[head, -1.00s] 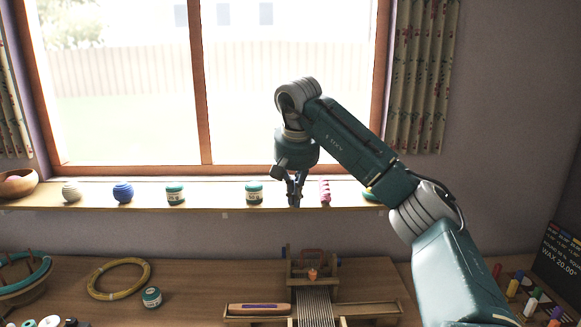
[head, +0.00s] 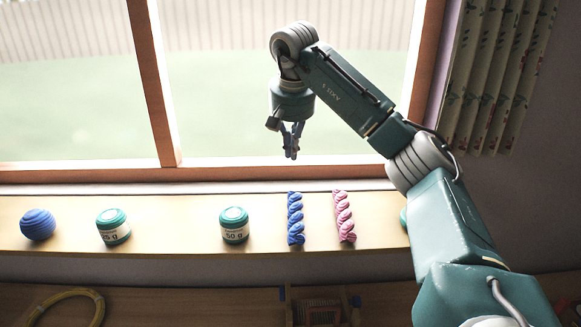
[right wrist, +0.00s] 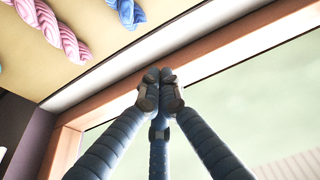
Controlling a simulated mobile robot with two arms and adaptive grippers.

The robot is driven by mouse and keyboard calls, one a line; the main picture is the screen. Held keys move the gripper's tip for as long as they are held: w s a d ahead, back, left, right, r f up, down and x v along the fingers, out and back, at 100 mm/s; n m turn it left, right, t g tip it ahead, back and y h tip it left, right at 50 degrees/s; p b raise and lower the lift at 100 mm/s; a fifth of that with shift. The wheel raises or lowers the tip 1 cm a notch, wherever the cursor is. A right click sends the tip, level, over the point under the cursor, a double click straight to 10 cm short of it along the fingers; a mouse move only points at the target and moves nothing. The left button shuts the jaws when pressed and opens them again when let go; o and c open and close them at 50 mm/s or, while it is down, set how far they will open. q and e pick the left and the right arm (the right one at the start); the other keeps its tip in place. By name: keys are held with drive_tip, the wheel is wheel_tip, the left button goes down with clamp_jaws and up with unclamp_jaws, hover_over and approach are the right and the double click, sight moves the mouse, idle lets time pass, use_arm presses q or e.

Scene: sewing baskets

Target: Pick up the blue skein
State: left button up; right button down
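The blue skein (head: 295,219) is a twisted hank lying on the wooden window sill (head: 180,215). It is just left of the pink skein (head: 344,217). Part of the blue skein also shows at the top of the right wrist view (right wrist: 128,11). My right gripper (head: 291,156) is above and apart from the blue skein in the head view, in front of the window. In the right wrist view its fingertips (right wrist: 160,76) meet with nothing visible between them. My left gripper is not in view.
A green thing (head: 403,217) is partly hidden by my right arm. A yellow hoop (head: 68,306) is below.

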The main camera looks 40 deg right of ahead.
sight(291, 183)
drive_tip(key=x, duration=0.3)
drive_tip(key=shift+p, duration=0.4)
drive_tip(key=p+x, duration=0.1)
drive_tip(key=x, duration=0.4)
drive_tip(key=shift+d+f, duration=0.15)
drive_tip(key=shift+f, duration=0.05)
drive_tip(key=shift+w+d+f+p, duration=0.1)
drive_tip(key=shift+w+f+p, duration=0.05)
drive_tip(key=shift+f+p, duration=0.35)
drive_tip(key=s+a, duration=0.1)
drive_tip(key=s+a+p, duration=0.1)
drive_tip(key=s, duration=0.1)
drive_tip(key=shift+a+r, duration=0.15)
drive_tip(key=shift+a, duration=0.1)
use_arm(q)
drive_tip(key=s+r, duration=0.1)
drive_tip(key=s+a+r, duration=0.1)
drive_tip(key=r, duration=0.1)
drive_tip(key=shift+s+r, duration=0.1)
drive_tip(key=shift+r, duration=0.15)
use_arm(e)
drive_tip(key=shift+w+f, duration=0.1)
drive_tip(key=shift+f, duration=0.1)
